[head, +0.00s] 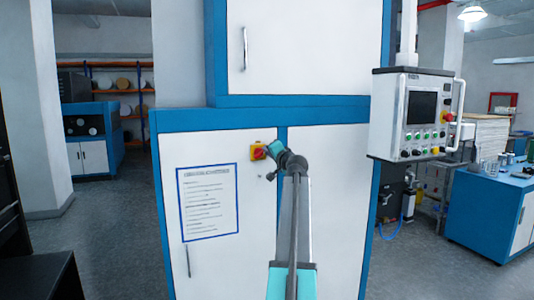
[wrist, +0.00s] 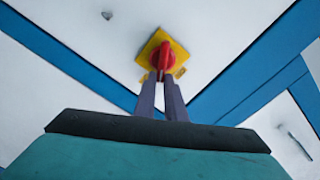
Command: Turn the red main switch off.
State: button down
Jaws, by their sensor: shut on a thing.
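The red main switch (wrist: 167,54) is a red rotary handle on a yellow square plate (wrist: 146,54), mounted on a white cabinet door. In the head view the yellow plate with red on it (head: 257,151) sits near the top of the lower cabinet, partly hidden by my wrist. My gripper (wrist: 161,76) is at the switch, its two grey fingers close together and shut on the red handle. In the head view my gripper's fingertips (head: 267,152) meet the switch from the right. The fingertips partly cover the lower part of the handle.
A blue-framed notice (head: 209,202) hangs on the door below left of the switch. A control panel (head: 415,115) with a screen and several buttons, one red on yellow, hangs at the right. A blue workbench (head: 480,205) stands at far right.

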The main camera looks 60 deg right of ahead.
jog(key=shift+s+d+f+m+p, duration=0.1)
jog(key=shift+f+m+p, duration=0.25)
jog(key=shift+m, duration=1.25)
jog(key=shift+f+m+p, duration=0.15)
jog(key=shift+f+m, duration=0.3)
jog(key=shift+m, duration=1.15)
jog(key=c, duration=1.8)
grip_release()
jog(key=shift+b+v, duration=1.75)
jog(key=shift+v, duration=5.1)
